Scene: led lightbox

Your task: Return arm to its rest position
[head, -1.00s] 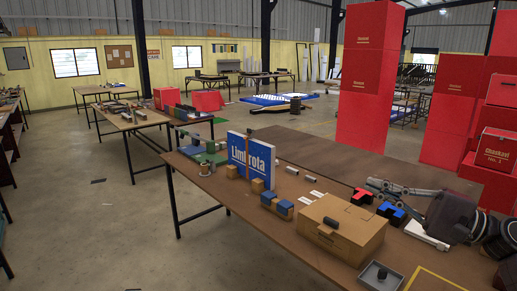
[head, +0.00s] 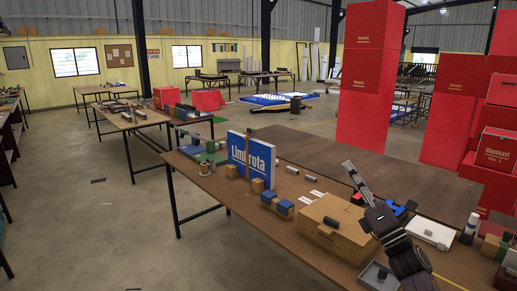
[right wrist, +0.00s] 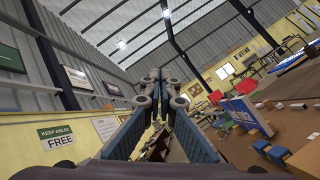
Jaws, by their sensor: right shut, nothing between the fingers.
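My right gripper (head: 349,167) is at the lower right of the head view, raised over the bench and pointing up and away to the left. Its fingers are together with nothing between them. In the right wrist view the closed fingers (right wrist: 160,78) point towards the roof and far wall, clear of any object. My right arm comes in from the bottom right, in front of the tan box's (head: 325,232) right end. My left gripper is not in view.
The wooden bench (head: 225,200) holds a blue sign (head: 252,158), small blocks (head: 277,205), a white device (head: 430,232) and a grey tray (head: 378,277). Red boxes (head: 365,115) are stacked behind it. Open floor (head: 110,230) lies to the left.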

